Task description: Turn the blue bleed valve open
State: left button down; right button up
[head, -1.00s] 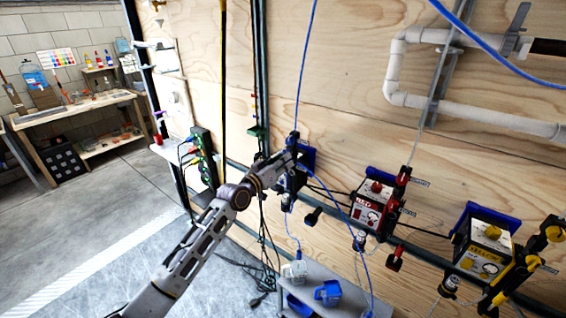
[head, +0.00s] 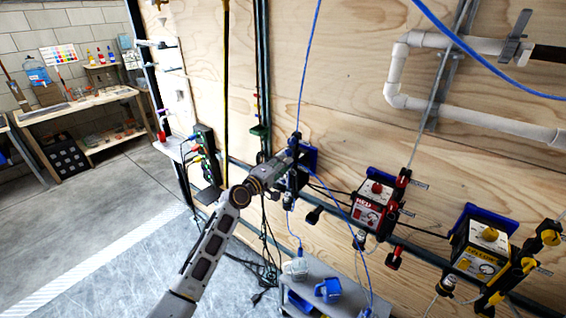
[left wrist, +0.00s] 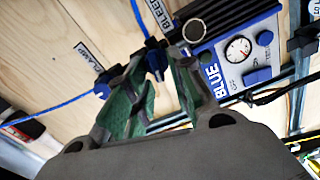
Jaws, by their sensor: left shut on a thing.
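In the left wrist view the blue bleed valve (left wrist: 156,58) sits between the green-padded fingers of my left gripper (left wrist: 155,75), below the BLEED label. The fingers are shut on it and hide part of its body. The blue filter unit (left wrist: 238,60), with a round gauge and BLUE lettering, is just right of the fingers. In the head view my left gripper (head: 284,164) reaches the blue unit (head: 310,158) on the wall rail and covers much of its front. The valve cannot be made out there. My right gripper is not in view.
A CLAMP label (left wrist: 89,56) and blue hose lie left of the fingers. The red unit (head: 374,203) and yellow unit (head: 483,248) are mounted farther right. Hoses and cables hang around the blue unit. A grey shelf (head: 345,289) stands below; the floor at left is clear.

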pick_arm(q)
jog(key=shift+f+n, duration=0.15)
jog(key=shift+n, duration=1.15)
jog(key=c, duration=1.4)
grip_release()
jog(key=shift+c, duration=0.2)
jog(key=shift+a, duration=0.1)
jog(key=shift+s, duration=0.1)
jog(key=v, duration=1.1)
jog(key=shift+s+a, duration=0.25)
jog(key=shift+s, duration=0.05)
